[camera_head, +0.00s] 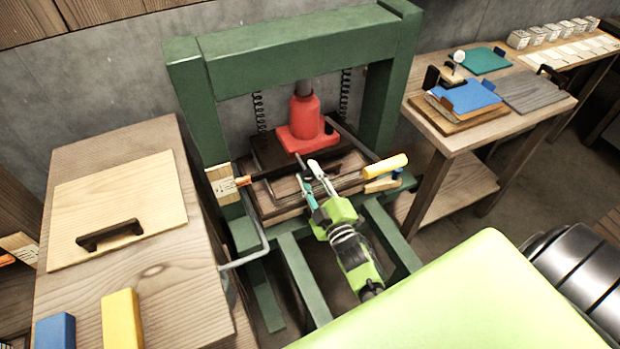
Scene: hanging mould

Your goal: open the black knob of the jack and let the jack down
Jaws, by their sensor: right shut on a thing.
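The red jack (305,118) stands upright in the green press frame (300,57), its ram up under the top beam. A thin dark rod (300,162) runs from the front of the jack's base towards my right gripper (312,183). The right gripper is in front of the jack, its fingers shut at the rod's near end. The fingers mostly hide what they hold, which appears to be the black knob. A lever with a yellow grip (386,166) lies just right of the gripper. My left gripper is not in view.
A wooden table with a handled board (120,210), a yellow block (122,319) and a blue block (55,331) stands left. A right-hand table (455,135) holds a blue plate (468,95) and a teal plate (485,61). Green beams (300,272) lie under my arm.

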